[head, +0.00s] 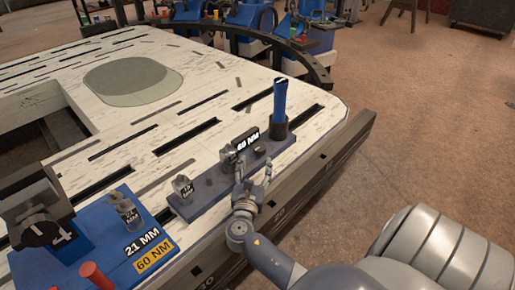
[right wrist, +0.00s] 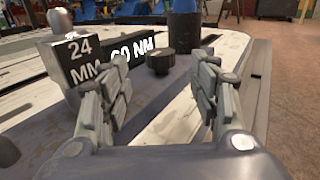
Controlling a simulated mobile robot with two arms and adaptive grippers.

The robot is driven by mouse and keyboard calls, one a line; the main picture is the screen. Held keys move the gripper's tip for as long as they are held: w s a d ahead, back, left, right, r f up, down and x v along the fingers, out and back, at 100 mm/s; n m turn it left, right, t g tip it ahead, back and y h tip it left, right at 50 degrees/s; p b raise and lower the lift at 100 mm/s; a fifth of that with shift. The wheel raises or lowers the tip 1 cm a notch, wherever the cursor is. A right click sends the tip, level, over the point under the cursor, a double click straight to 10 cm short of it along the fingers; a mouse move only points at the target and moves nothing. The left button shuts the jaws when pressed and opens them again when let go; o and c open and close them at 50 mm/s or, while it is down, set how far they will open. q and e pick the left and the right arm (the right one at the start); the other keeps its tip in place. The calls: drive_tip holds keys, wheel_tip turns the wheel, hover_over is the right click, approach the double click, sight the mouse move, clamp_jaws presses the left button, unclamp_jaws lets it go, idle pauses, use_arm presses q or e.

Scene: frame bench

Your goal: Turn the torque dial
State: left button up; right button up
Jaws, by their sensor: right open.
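A small dark round knob (head: 259,151), which looks like the torque dial, sits on a long dark tray (head: 208,201) near the bench edge. It also shows in the right wrist view (right wrist: 160,62), ahead of and between my fingers. A 60 NM label (head: 247,140) stands just behind it. My right gripper (head: 254,174) is open and empty over the tray, short of the knob and not touching it. My left gripper is out of view.
A blue station (head: 85,250) with a black numbered knob (head: 40,232) stands at left. The white bench top (head: 195,90) has slots and much free room.

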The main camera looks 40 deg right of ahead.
drive_tip(key=shift+v, duration=1.35)
